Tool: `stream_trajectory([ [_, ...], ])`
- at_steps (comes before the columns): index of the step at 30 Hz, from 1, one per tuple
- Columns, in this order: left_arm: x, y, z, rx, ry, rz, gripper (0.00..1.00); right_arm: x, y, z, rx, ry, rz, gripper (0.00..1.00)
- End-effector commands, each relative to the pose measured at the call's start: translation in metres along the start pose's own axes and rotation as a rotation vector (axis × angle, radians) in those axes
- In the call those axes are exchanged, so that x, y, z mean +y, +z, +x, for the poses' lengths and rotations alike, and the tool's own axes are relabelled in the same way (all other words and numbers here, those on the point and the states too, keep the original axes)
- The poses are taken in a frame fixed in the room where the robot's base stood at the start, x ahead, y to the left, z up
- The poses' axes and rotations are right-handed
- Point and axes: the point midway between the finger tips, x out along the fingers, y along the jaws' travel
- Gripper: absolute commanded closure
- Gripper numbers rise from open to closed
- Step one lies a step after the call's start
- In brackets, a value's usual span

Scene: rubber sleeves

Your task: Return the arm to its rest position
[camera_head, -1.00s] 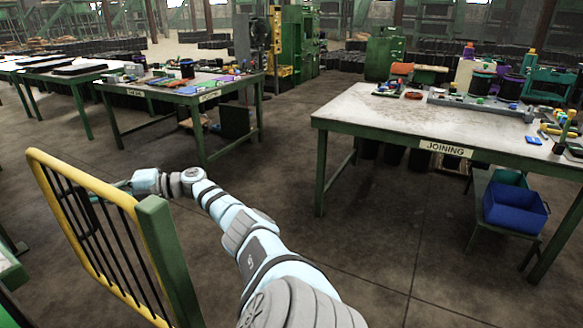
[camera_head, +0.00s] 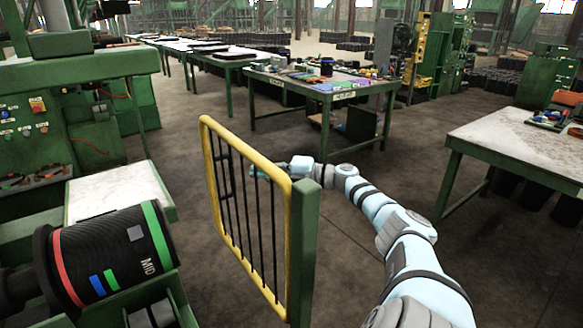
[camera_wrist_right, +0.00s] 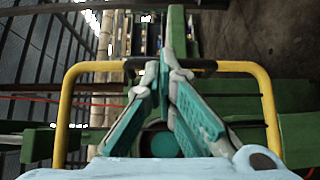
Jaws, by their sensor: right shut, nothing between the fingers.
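My right arm reaches from the lower right to the yellow-framed gate with black bars (camera_head: 203,160) in the head view. My right gripper (camera_head: 258,172) is small there, by the gate's top rail, partly hard to make out against it. In the right wrist view my right gripper (camera_wrist_right: 165,76) has its teal fingers drawn together at the tips, with nothing held. The gate's yellow frame (camera_wrist_right: 70,100) surrounds the fingers in that picture, and a dark bar crosses close to the tips; contact cannot be told. My left gripper is not in view.
The gate's green post (camera_head: 303,260) stands near my right arm. A green machine (camera_head: 85,70) and a black roller marked MID (camera_head: 125,255) are at left. A cluttered table (camera_head: 290,88) is beyond the gate; another table (camera_head: 510,140) is at right. Floor between them is open.

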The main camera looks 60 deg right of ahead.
Motion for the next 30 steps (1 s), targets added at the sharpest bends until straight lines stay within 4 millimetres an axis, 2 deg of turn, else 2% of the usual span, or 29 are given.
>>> stream_trajectory([
  [3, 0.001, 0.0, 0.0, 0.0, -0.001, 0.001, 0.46, -0.004, 0.005, -0.033, -0.007, -0.011, 0.003, 1.0],
  [7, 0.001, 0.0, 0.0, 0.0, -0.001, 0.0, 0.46, -0.004, 0.007, -0.054, -0.008, -0.006, 0.005, 1.0],
  [11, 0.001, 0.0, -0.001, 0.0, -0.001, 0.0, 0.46, -0.003, 0.008, -0.062, -0.009, 0.001, 0.005, 1.0],
  [20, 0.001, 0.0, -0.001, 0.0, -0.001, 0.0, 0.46, -0.002, 0.009, -0.062, -0.012, 0.004, 0.01, 1.0],
  [22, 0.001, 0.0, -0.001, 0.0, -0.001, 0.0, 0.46, -0.005, 0.018, -0.063, -0.056, -0.007, 0.026, 1.0],
  [23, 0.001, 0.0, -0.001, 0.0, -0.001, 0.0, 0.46, -0.007, 0.028, -0.064, -0.097, -0.018, 0.036, 1.0],
  [24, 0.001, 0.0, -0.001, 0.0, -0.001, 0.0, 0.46, -0.012, 0.045, -0.068, -0.177, -0.036, 0.054, 1.0],
  [25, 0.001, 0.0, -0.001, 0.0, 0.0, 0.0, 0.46, -0.019, 0.062, -0.074, -0.254, -0.052, 0.073, 1.0],
  [26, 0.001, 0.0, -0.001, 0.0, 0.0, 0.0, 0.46, -0.035, 0.078, -0.082, -0.34, -0.065, 0.112, 1.0],
  [27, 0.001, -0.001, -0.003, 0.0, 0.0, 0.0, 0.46, -0.064, 0.095, -0.097, -0.456, -0.085, 0.18, 1.0],
  [28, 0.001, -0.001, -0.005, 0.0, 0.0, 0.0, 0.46, -0.09, 0.103, -0.109, -0.542, -0.102, 0.238, 1.0],
  [29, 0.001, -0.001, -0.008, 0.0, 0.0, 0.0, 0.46, -0.12, 0.108, -0.123, -0.627, -0.122, 0.301, 1.0],
  [30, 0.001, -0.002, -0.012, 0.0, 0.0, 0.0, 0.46, -0.162, 0.109, -0.143, -0.732, -0.153, 0.384, 1.0],
])
